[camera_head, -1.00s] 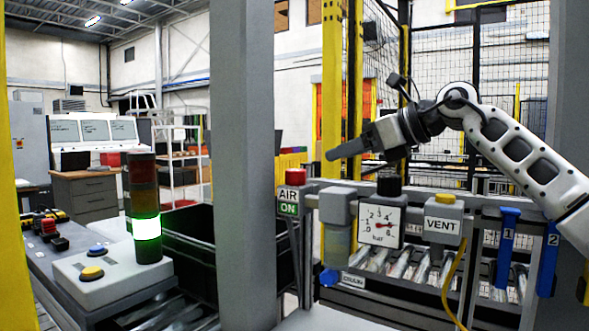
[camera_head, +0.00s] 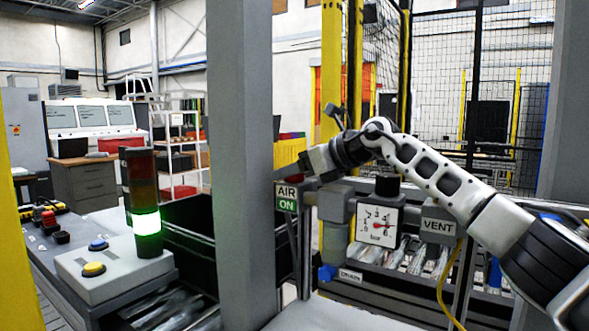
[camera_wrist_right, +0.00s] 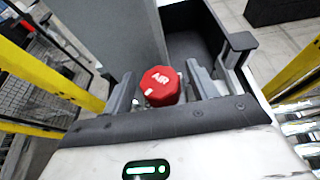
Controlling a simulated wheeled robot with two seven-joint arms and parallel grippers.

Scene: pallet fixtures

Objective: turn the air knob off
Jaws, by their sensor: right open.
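The red air knob (camera_wrist_right: 160,86) shows in the right wrist view, with "AIR" and a white mark on its face. In the head view my right gripper (camera_head: 297,172) is at the knob, above the "AIR ON" sign (camera_head: 287,197), and hides most of the knob. In the right wrist view my right gripper (camera_wrist_right: 162,86) is open, with one finger on each side of the knob. I cannot tell whether the fingers touch it. My left gripper is not in view.
A grey post (camera_head: 240,160) stands close left of the knob. A pressure gauge (camera_head: 378,221), the "VENT" block (camera_head: 438,226) and a yellow hose (camera_head: 450,285) are to the right, below my arm. A stack light (camera_head: 145,205) glows green at left.

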